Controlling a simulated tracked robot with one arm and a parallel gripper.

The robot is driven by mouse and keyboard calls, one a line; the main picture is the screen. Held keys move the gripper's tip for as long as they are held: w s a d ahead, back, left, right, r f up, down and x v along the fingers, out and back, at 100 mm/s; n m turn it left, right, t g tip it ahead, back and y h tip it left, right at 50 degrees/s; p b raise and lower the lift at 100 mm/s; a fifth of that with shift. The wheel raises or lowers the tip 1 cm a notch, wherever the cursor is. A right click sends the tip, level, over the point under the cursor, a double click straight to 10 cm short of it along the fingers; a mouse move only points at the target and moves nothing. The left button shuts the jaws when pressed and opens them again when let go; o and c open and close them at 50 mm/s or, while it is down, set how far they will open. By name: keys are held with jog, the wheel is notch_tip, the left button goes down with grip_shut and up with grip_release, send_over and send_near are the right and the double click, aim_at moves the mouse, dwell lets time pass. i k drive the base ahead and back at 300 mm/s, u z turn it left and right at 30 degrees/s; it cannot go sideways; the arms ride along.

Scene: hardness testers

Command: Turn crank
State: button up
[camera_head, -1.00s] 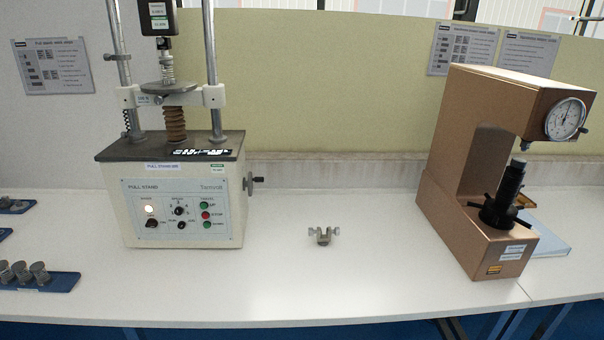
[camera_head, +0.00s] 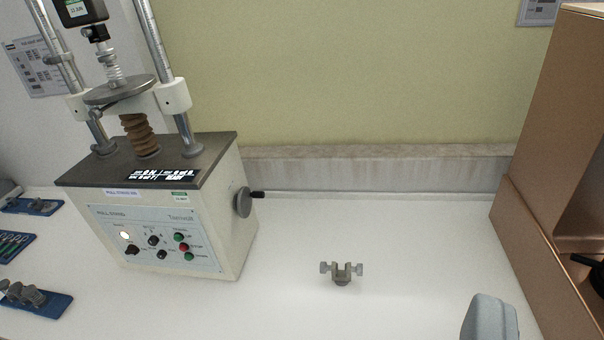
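The crank (camera_head: 244,202) is a grey round disc with a short black handle (camera_head: 257,194) on the right side of the pull stand (camera_head: 160,222). The handle points right, towards the back wall. The stand is a cream box with a dark top, a front panel of knobs and buttons, and two metal columns. A grey rounded part of my gripper (camera_head: 490,318) shows at the bottom right, well apart from the crank. Its fingertips cannot be made out, so I cannot tell whether it is open or shut.
A small metal clamp (camera_head: 342,272) sits on the white bench (camera_head: 300,305) right of the stand. The copper-coloured hardness tester (camera_head: 545,190) stands at the right edge. Blue trays (camera_head: 40,303) with small parts lie at the left. The bench between stand and tester is otherwise clear.

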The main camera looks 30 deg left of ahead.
aim_at(244, 201)
jog(key=u, duration=0.25)
jog(key=i, duration=1.15)
jog(key=u, duration=0.5)
